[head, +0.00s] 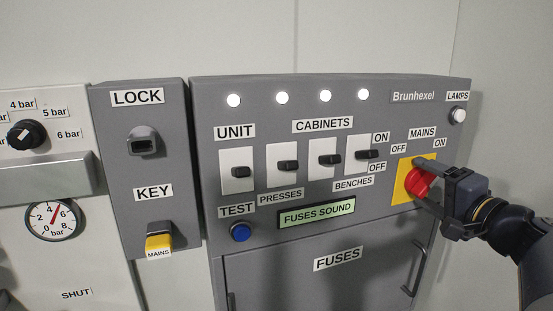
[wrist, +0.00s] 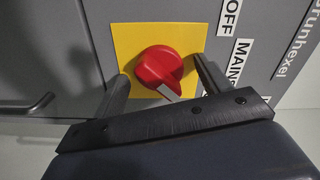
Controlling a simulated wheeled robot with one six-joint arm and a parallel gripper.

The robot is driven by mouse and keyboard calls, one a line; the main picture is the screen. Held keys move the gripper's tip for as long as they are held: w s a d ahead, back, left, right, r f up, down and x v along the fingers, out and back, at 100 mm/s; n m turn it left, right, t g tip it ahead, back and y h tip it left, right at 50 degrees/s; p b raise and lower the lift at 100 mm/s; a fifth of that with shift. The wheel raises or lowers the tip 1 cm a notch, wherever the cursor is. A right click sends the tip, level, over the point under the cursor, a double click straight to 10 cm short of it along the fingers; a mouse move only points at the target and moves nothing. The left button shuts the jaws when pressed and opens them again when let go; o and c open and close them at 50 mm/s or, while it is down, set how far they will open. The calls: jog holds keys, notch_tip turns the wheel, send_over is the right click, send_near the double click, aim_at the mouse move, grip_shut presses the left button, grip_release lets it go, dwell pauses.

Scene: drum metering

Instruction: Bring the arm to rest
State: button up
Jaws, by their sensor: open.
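My gripper (head: 437,198) is at the right of the grey panel, in front of the red mains knob (head: 416,184) on its yellow plate (head: 402,196). The jaws are open, one finger on each side of the knob. In the wrist view the gripper's fingers (wrist: 163,92) stand apart around the red knob (wrist: 158,70), with visible gaps at both sides. The knob's pale-marked end points to the lower right in that view. My arm reaches in from the right edge of the head view.
The grey panel (head: 300,100) carries several black switches, lit white lamps and a green display (head: 316,214) reading FUSES SOUND. A fuse door with a handle (head: 414,270) lies below the knob. A lock box (head: 150,85) and gauge (head: 51,220) are at left.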

jog(key=shift+n+p, duration=0.95)
jog(key=shift+n, duration=1.55)
